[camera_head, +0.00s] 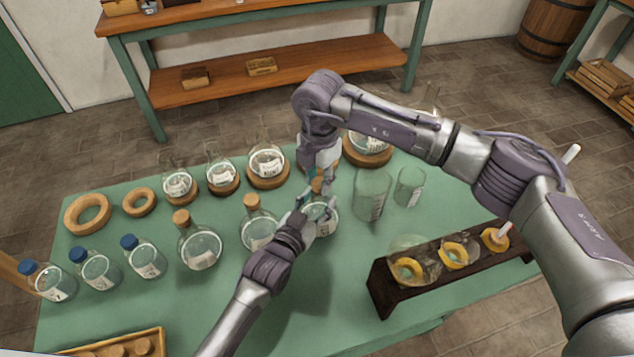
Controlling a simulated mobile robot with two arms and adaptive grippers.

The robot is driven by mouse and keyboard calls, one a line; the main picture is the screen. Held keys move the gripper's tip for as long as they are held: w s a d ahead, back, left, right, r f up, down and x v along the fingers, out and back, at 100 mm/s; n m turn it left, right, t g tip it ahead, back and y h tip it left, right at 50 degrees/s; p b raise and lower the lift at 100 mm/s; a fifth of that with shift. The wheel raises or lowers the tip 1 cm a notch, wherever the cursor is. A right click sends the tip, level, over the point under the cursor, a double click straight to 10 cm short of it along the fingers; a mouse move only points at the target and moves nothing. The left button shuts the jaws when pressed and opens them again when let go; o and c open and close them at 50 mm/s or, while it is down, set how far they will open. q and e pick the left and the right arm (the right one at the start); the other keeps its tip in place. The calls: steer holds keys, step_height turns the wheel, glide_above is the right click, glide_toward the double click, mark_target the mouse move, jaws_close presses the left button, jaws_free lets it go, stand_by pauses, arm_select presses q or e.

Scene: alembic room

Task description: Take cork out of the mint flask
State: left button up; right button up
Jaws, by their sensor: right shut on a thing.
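A round glass flask (324,226) stands on the green table, partly hidden by my grippers. I cannot read its label, so I cannot confirm it is the mint flask. My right gripper (322,186) comes down from above and is shut on the cork (319,184) at the flask's top. I cannot tell whether the cork is still seated in the neck. My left gripper (310,218) reaches the flask from the front left, at its neck and upper body. Its fingers overlap the glass, and I cannot tell whether they are closed.
Corked flasks (199,251) (257,235) stand to the left, with blue-capped bottles (145,262) beyond. Labelled flasks on wooden rings (267,182) stand behind. Empty beakers (371,196) and a dark rack (383,291) are to the right. The table's front middle is clear.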

mark_target(319, 182)
arm_select(q)
steer(key=c, duration=0.5)
steer(key=shift+c, duration=0.8)
arm_select(e)
steer(key=o, duration=0.4)
jaws_close()
steer(key=shift+r, duration=0.4)
steer(key=shift+r, duration=1.85)
